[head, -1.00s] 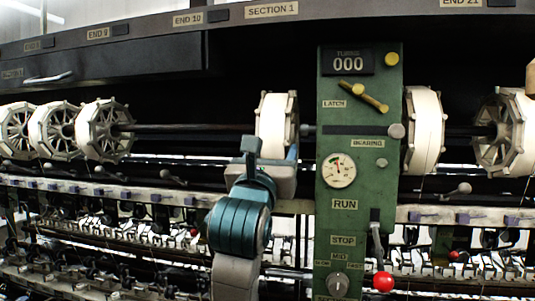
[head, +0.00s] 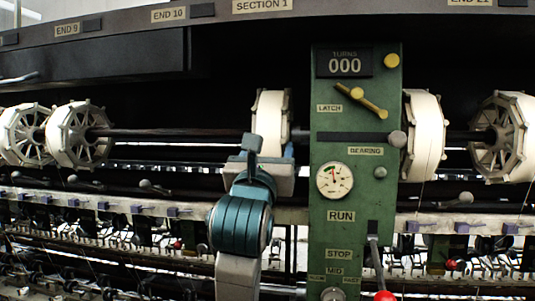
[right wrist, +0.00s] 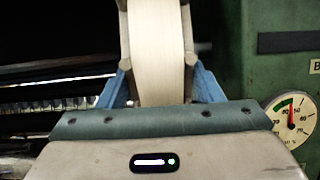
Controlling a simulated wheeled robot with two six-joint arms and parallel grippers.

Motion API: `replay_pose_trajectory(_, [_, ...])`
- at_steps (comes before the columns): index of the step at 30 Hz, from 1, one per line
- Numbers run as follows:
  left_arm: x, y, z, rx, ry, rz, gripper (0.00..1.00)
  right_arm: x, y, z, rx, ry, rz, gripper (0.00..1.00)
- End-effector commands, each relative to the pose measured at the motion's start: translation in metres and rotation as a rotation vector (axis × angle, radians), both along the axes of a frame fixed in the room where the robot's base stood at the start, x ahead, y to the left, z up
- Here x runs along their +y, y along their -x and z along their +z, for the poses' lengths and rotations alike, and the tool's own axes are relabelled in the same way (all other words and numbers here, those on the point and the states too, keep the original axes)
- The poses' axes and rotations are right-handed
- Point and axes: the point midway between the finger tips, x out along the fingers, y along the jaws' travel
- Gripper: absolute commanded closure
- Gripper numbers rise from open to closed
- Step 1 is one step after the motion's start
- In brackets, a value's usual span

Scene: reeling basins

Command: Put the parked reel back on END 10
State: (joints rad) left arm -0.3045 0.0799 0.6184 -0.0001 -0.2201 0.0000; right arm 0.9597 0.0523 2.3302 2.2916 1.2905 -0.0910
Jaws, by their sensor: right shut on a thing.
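A cream reel (head: 270,118) stands edge-on just left of the green control post. My right gripper (right wrist: 160,88) is shut on this reel (right wrist: 157,50); its blue fingers press on both sides of the lower rim in the right wrist view. In the head view my right gripper (head: 268,160) is below the reel, and its wrist partly hides the lower part. The END 10 label (head: 168,14) is on the top rail, up and left of the reel. A dark shaft (head: 165,133) runs left of the held reel; whether the reel sits on it I cannot tell. My left gripper is not in view.
The green post (head: 355,190) with gauge, LATCH lever (head: 361,100) and red-knobbed handle (head: 382,292) stands close to the right of the held reel. Other reels hang at left (head: 80,135) and right (head: 500,137). Bare shaft lies between the left reels and the held one.

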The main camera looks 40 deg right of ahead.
Motion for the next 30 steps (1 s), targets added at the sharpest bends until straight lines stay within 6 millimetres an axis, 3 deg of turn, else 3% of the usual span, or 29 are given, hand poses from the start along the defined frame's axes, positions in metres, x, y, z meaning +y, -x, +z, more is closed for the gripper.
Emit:
replay_pose_trajectory(14, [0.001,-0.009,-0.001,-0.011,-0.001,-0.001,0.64,0.004,-0.005,0.0,-0.001,-0.001,0.002,0.67])
replay_pose_trajectory(30, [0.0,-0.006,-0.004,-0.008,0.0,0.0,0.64,0.018,-0.022,0.001,0.0,0.0,0.001,0.67])
